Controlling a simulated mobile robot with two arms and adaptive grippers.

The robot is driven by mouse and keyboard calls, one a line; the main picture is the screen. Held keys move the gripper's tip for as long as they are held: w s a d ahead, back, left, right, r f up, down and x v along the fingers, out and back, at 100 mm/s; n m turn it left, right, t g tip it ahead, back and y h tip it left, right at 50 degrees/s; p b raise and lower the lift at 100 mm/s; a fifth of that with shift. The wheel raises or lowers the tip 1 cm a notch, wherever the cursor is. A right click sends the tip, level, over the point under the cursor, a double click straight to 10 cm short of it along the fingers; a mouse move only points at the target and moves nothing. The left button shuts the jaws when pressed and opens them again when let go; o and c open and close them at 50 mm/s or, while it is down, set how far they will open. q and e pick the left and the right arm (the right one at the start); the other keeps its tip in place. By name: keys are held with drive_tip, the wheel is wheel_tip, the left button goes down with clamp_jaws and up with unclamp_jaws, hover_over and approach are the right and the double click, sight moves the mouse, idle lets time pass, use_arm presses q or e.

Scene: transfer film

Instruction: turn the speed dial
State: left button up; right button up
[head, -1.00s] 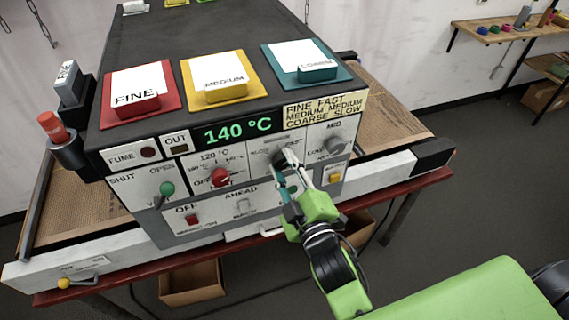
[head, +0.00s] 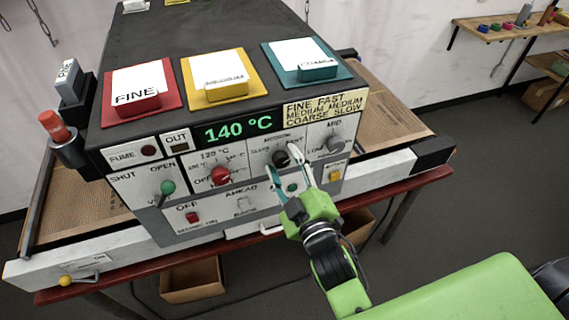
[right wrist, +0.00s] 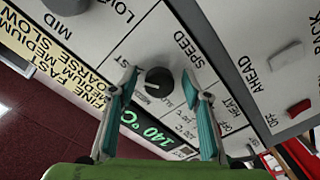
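The speed dial (head: 281,158) is a round black knob on the grey front panel of the dryer, under the 140 °C display. In the right wrist view the dial (right wrist: 158,82) lies between my fingers, with a small light mark at the lower left of its face. The word SPEED is above it to the right. My right gripper (head: 282,162) is open in front of the dial, one finger on each side; in the right wrist view my right gripper (right wrist: 157,75) shows a gap between each finger and the knob. The left gripper is out of view.
The red temperature knob (head: 221,175) is left of the dial, and a grey knob (head: 334,144) is right of it. A yellow switch (head: 335,176) sits below that. A green lever (head: 167,187) and red switch (head: 193,217) are further left. A speed chart (head: 324,106) is above.

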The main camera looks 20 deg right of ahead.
drive_tip(key=s, duration=1.2)
drive_tip(key=shift+d, duration=0.2)
